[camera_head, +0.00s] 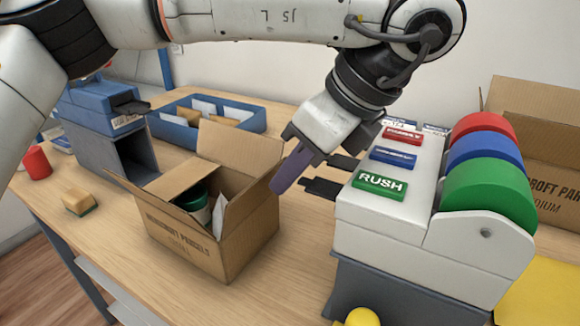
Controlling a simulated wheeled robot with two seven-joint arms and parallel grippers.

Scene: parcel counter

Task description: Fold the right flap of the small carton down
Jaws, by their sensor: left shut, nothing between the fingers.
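The small brown carton (178,243) stands on the wooden counter left of the picture's middle, with its top open. Its back flap (241,152) stands tall and upright. Another flap (229,207) rises steeply at the carton's right side. A thin flap sticks out at the left. A dark green round item (191,200) sits inside, partly hidden by the walls. My left gripper (276,187) has purple fingers, shut and empty, pointing down beside the carton's right rim. I cannot tell whether they touch the carton. My right gripper is not in view.
A blue tray (247,119), a blue-grey device (90,107) and a sponge (80,202) lie behind and left. A larger carton (552,128) is far right.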

